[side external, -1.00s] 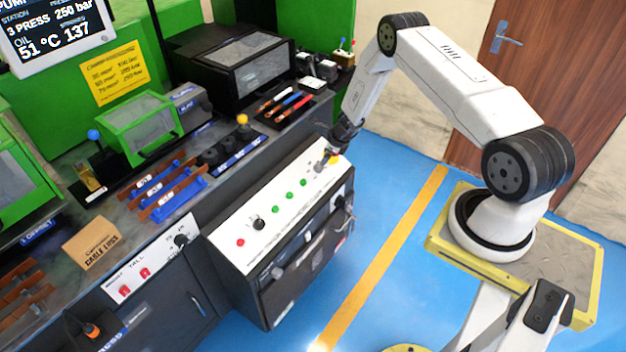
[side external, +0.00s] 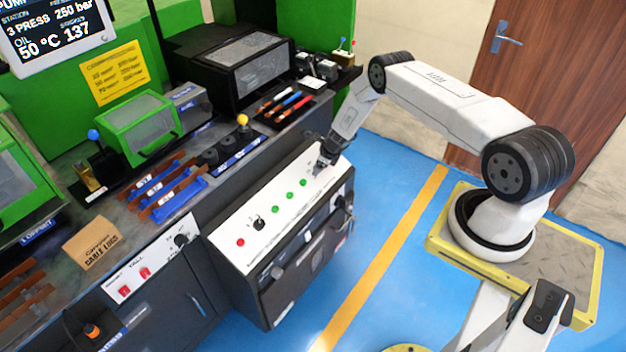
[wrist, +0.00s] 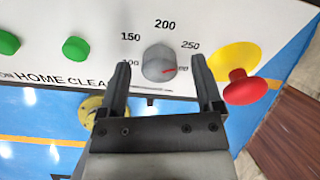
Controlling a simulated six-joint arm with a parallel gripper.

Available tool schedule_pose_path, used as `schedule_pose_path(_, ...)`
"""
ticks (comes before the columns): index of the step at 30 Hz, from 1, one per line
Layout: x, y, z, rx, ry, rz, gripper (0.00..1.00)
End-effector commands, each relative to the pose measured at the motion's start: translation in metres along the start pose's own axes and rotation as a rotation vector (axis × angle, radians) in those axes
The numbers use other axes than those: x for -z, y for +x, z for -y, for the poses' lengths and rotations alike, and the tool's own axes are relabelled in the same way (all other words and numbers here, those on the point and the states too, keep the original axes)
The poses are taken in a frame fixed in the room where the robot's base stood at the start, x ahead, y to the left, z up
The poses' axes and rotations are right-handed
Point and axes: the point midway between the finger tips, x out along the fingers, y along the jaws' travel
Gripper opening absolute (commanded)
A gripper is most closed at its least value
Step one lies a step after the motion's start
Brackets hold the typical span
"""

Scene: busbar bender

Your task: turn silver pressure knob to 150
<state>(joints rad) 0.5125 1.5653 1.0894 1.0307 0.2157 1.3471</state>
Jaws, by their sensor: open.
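The silver pressure knob (wrist: 159,62) sits on the white panel in the wrist view. Its red pointer mark is at its lower right, toward a partly hidden label beyond 250. The labels 100, 150, 200 and 250 run around it. My gripper (wrist: 161,64) is open, with one finger on each side of the knob and a visible gap on both sides. The right finger covers part of the last label. In the side view my gripper (side external: 323,163) is low over the right end of the control panel (side external: 232,218) and hides the knob.
A red mushroom button (wrist: 246,87) on a yellow base stands close to the right finger. Green buttons (wrist: 76,49) lie to the left. In the side view a black knob (side external: 259,223) and a red button (side external: 241,242) sit at the panel's left end.

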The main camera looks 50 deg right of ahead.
Motion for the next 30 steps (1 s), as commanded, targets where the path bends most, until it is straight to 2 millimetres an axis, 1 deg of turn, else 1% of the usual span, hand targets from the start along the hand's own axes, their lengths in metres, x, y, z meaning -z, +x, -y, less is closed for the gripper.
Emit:
schedule_pose_path(5, 0.0001, 0.0052, -0.0004, 0.000, 0.000, 0.000, 0.84)
schedule_pose_path(14, 0.0002, 0.0060, -0.0005, -0.001, 0.001, 0.000, 0.84)
schedule_pose_path(15, 0.0002, 0.0060, -0.0005, -0.001, 0.001, 0.000, 0.78)
schedule_pose_path(17, 0.0002, 0.0059, -0.0005, 0.000, 0.001, 0.000, 0.59)
schedule_pose_path(18, 0.0002, 0.0059, -0.0005, -0.001, 0.001, 0.000, 0.46)
schedule_pose_path(20, 0.0003, 0.0059, -0.0005, 0.000, 0.001, 0.000, 0.27)
schedule_pose_path(21, 0.0002, 0.0059, -0.0005, 0.000, 0.001, 0.000, 0.14)
schedule_pose_path(22, 0.0002, 0.0059, -0.0004, 0.000, 0.001, 0.000, 0.05)
schedule_pose_path(23, 0.0002, 0.0058, -0.0004, 0.000, 0.001, 0.000, 0.00)
schedule_pose_path(30, 0.0003, 0.0058, -0.0003, 0.000, -0.009, -0.001, 0.00)
